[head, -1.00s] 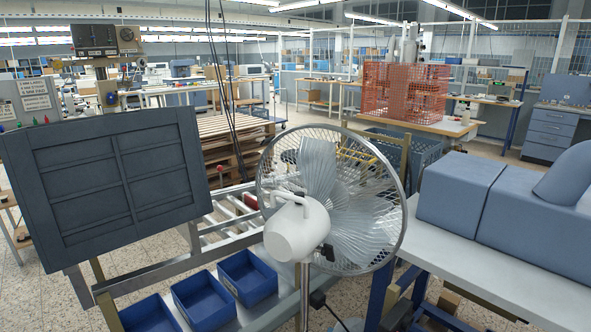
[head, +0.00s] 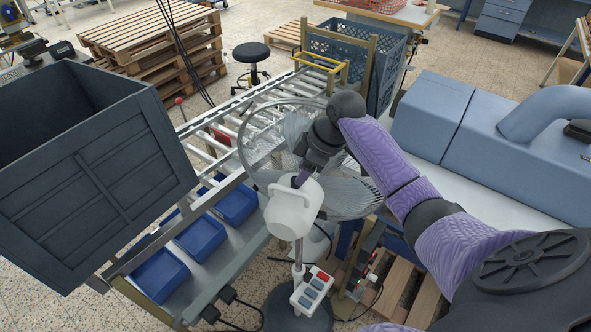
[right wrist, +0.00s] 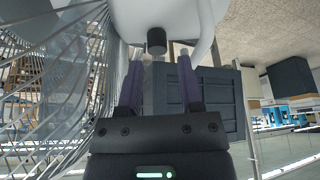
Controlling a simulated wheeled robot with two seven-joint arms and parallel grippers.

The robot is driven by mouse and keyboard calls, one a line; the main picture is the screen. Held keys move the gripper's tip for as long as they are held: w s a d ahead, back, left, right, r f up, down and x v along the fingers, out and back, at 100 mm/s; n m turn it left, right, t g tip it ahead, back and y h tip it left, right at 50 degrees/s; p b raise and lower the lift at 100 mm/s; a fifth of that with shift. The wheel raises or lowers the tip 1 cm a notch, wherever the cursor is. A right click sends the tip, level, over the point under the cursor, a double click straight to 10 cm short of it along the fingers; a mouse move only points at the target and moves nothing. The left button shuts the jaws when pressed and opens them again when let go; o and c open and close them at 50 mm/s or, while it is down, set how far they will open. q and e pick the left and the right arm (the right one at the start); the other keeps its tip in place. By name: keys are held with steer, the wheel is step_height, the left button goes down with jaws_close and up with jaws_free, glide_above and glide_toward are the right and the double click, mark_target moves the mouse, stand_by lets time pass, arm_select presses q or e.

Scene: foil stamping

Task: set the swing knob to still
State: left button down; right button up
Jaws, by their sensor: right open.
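The pedestal fan has a white motor housing (head: 294,207) with a looped handle and a round wire guard (head: 258,188) behind it. The swing knob (right wrist: 156,40), a short black cylinder, stands out from the white housing in the right wrist view. In the head view the knob cannot be made out behind my gripper. My left gripper is out of view.
The fan guard is close beside my right gripper. A control box (head: 313,289) with several buttons is on the fan's pole. A dark crate (head: 95,190) and blue bins (head: 201,237) stand left; a blue-grey machine (head: 470,140) stands right. A roller conveyor (head: 225,130) lies behind.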

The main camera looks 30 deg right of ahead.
steer(key=x, duration=0.3)
steer(key=shift+w+f, duration=0.25)
steer(key=shift+w, duration=0.1)
steer(key=shift+s, duration=0.2)
steer(key=shift+w, duration=0.1)
jaws_close()
stand_by(0.7)
